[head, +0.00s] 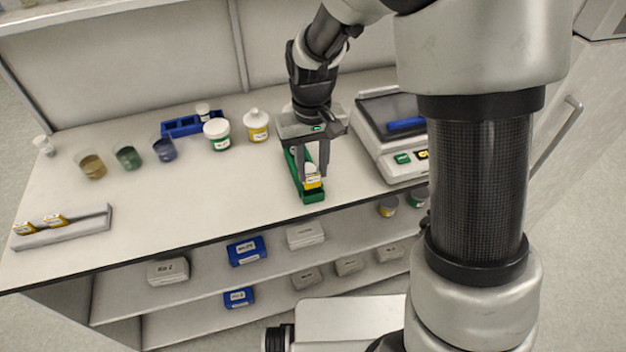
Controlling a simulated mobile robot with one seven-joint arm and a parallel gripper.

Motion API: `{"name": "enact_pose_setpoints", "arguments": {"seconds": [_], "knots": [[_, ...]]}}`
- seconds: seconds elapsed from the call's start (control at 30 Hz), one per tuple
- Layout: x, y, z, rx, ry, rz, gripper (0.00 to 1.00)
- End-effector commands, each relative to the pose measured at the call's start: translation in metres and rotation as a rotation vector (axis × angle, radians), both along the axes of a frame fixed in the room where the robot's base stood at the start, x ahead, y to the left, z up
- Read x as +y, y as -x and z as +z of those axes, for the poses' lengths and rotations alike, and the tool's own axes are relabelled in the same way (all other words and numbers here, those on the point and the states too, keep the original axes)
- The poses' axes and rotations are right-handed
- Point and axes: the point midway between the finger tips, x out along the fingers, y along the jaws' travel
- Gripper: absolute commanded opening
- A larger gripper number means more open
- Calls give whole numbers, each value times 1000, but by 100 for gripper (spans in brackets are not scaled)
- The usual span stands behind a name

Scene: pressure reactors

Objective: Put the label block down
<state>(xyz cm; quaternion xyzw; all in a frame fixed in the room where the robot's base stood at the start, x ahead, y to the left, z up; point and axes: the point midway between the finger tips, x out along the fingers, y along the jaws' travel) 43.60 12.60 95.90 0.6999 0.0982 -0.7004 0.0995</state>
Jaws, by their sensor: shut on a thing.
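A small block with a yellow front and a white label (313,183) sits between the fingertips of my gripper (312,172). My gripper points down and is shut on this label block. The block is at the near end of a narrow green tray (314,197) on the bench. I cannot tell whether the block touches the tray floor or hangs just above it. My gripper hides the middle of the tray.
A balance (392,150) stands close on the right. A white jar with a yellow label (257,125), a green-labelled jar (217,135) and a blue rack (182,127) stand to the left. A grey rack (70,232) holds yellow blocks at far left. The front middle bench is clear.

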Motion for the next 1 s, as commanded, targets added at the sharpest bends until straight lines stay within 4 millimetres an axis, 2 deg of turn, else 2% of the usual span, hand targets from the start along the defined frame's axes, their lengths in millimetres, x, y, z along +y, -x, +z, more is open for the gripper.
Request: {"name": "enact_pose_setpoints", "arguments": {"seconds": [0.3,0.67,0.7,0.8,1.0], "knots": [[0,0,-37,1,1,0,8],[0,0,-42,-1,0,0,8],[0,0,-41,-1,0,0,32],[0,0,-41,-1,0,0,47],[0,0,-40,-1,0,0,47]]}}
